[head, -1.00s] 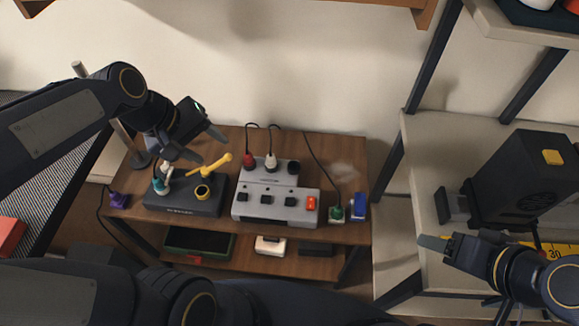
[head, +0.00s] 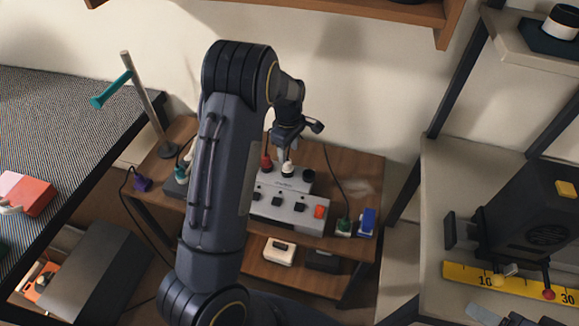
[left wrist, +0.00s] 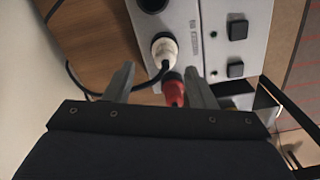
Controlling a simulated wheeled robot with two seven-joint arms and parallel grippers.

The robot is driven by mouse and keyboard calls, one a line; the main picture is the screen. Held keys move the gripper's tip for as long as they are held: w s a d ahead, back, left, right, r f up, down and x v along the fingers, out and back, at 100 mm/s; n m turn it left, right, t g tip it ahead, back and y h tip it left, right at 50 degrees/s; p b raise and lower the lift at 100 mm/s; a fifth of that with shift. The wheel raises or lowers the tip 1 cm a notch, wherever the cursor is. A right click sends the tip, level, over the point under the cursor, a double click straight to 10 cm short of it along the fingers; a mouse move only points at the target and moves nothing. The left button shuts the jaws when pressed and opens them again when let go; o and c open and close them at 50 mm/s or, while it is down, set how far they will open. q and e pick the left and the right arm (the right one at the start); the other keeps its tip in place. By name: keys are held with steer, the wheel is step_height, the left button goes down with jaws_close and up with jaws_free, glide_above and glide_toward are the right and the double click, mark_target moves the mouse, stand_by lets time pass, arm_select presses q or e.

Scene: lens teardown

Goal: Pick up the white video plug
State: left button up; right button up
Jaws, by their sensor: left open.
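The white video plug (head: 288,168) stands in the top of a grey switch box (head: 290,207). In the left wrist view the white plug (left wrist: 164,46) sits in its socket with a black cable beside it. A red plug (left wrist: 173,90) is nearer to me and shows between the open fingers of my left gripper (left wrist: 160,85). In the head view my left gripper (head: 290,146) is just above the white plug and points down, holding nothing that I can see. Only a small grey part, apparently my right gripper (head: 487,314), shows at the bottom edge.
The red plug (head: 266,162) and a black socket flank the white plug closely. A green plug (head: 343,227) and a blue block (head: 367,222) are at the right of the wooden table (head: 358,172). My left arm hides the table's left middle. A metal post (head: 147,100) stands at the left.

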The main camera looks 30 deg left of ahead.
mark_target(287, 160)
arm_select(q)
steer(key=f, duration=0.4)
steer(key=shift+s+f, duration=0.3)
jaws_close()
steer(key=shift+r, duration=0.1)
